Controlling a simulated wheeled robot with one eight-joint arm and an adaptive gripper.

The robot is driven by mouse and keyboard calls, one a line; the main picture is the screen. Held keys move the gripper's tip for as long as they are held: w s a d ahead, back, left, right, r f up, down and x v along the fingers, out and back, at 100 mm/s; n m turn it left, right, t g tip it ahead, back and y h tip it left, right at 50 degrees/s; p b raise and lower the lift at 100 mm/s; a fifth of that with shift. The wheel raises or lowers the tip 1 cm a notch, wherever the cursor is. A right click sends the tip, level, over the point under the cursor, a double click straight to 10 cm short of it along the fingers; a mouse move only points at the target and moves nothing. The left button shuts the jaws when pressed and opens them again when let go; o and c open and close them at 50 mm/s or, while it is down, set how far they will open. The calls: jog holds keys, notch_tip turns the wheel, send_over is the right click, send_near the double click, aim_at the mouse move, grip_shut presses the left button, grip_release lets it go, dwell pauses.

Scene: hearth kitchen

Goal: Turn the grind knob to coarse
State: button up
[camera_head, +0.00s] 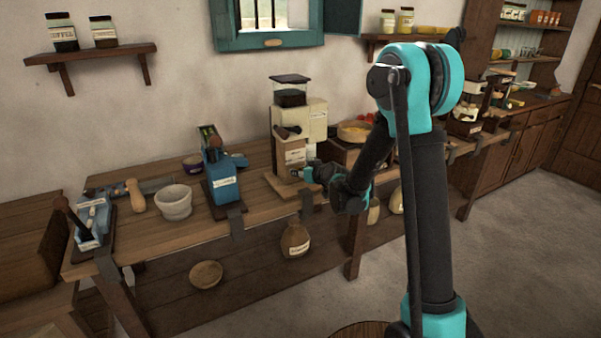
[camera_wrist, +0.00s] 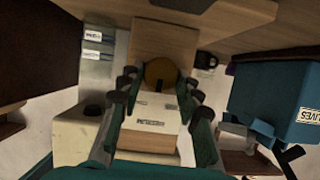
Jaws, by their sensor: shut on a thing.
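The grinder (camera_head: 312,118) stands on the bench, with a cream body, a dark hopper on top and a labelled wooden front (camera_head: 291,152). My gripper (camera_head: 306,173) is low at the grinder's front right. In the wrist view, my gripper's fingers (camera_wrist: 160,82) flank a round brass-brown knob (camera_wrist: 159,71) and are shut on it. The knob's own markings are too small to read, and I cannot tell which setting it is at. In the head view my gripper hides the knob.
A blue labelled device (camera_head: 222,181) stands left of the grinder; a blue box marked OLIVES (camera_wrist: 285,100) shows in the wrist view. A stone mortar (camera_head: 173,202) is farther left. A wooden bowl (camera_head: 353,131) is right of the grinder. A brown jug (camera_head: 295,238) stands below the bench.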

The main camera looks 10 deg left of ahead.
jog(key=m, duration=0.1)
jog(key=m+y, duration=0.1)
jog(key=m+g+y, duration=0.1)
jog(key=shift+w+d+f, duration=0.1)
jog(key=shift+w+d, duration=0.05)
jog(key=shift+d, duration=0.1)
jog(key=m+y, duration=0.1)
jog(key=m, duration=0.1)
jog(key=m+y, duration=0.2)
jog(key=m, duration=0.1)
jog(key=shift+w+d+f+g, duration=0.1)
jog(key=shift+d+f+g, duration=0.05)
jog(key=shift+g, duration=0.25)
dwell(0.4)
jog(key=o, duration=1.2)
jog(key=shift+c, duration=0.2)
jog(key=shift+d, duration=0.1)
jog(key=v, duration=1.1)
jog(key=shift+s+d, duration=0.3)
jog(key=shift+s, duration=0.05)
